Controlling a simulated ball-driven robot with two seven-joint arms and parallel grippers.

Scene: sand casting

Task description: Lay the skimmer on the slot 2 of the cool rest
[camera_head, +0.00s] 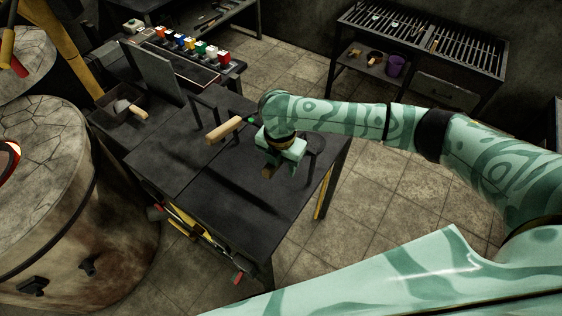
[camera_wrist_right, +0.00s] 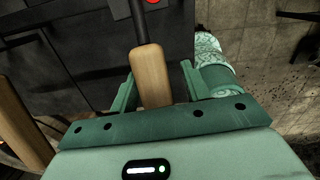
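My right gripper (camera_head: 281,155) hangs over the dark bench at its right part. In the right wrist view a wooden handle (camera_wrist_right: 150,75) on a thin dark rod lies between its fingers (camera_wrist_right: 157,85). A gap shows between the handle and the right-hand finger, so the gripper looks open around or above it. The handle's end (camera_head: 268,171) also shows under the gripper in the head view. I cannot tell for sure whether this is the skimmer; its head is not clear. The cool rest and its slot 2 cannot be identified for sure. My left gripper is not in view.
Another wooden handle (camera_head: 223,130) stands out over the bench (camera_head: 170,165), left of the gripper. A dark upright plate (camera_head: 153,70) stands behind it. A row of coloured blocks (camera_head: 190,45) is at the back. A slatted table (camera_head: 425,40) stands apart at back right. A round furnace (camera_head: 70,200) is at left.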

